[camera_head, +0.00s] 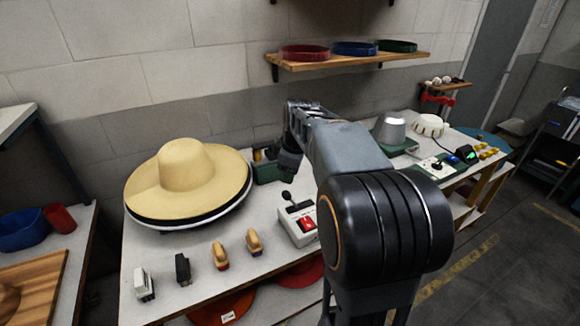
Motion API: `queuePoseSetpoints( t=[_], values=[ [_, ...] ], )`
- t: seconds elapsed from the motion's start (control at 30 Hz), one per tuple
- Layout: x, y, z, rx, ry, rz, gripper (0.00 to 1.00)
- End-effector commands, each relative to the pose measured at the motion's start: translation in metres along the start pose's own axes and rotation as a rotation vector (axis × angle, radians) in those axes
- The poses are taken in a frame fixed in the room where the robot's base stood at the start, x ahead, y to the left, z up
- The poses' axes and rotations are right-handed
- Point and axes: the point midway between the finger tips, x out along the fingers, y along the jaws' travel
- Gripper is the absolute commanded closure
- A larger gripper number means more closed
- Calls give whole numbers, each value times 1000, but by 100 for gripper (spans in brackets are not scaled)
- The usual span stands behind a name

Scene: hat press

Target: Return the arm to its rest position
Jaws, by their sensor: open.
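My arm rises from the lower right, with a large black joint in front and a grey link reaching back toward the wall. My gripper (289,161) is at the far end, a small dark shape pointing down over the back of the table (185,268). It is open, with nothing seen in it; its fingers are hard to make out. It is right of a straw-coloured wide-brimmed hat (187,166), apart from it. The hat rests on a round dark and white base (190,222).
A control box with a red switch (308,224) and several small tools (222,256) line the front. A dark green box (269,168) is close to my gripper. A grey metal form (391,129) stands behind my arm. A wall shelf (345,61) holds hat bands.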

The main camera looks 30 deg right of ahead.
Motion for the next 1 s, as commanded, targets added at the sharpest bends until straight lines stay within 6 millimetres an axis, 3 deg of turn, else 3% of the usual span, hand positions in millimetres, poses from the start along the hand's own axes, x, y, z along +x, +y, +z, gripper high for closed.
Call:
queuePoseSetpoints(
  t=[0.2,0.77,0.9,1.0],
  values=[
    [-12,0,0,0,0,0,48],
    [-13,0,0,5,0,0,48],
    [-12,2,0,120,3,11,48],
    [5,-8,9,320,-21,-1,48]
  ],
)
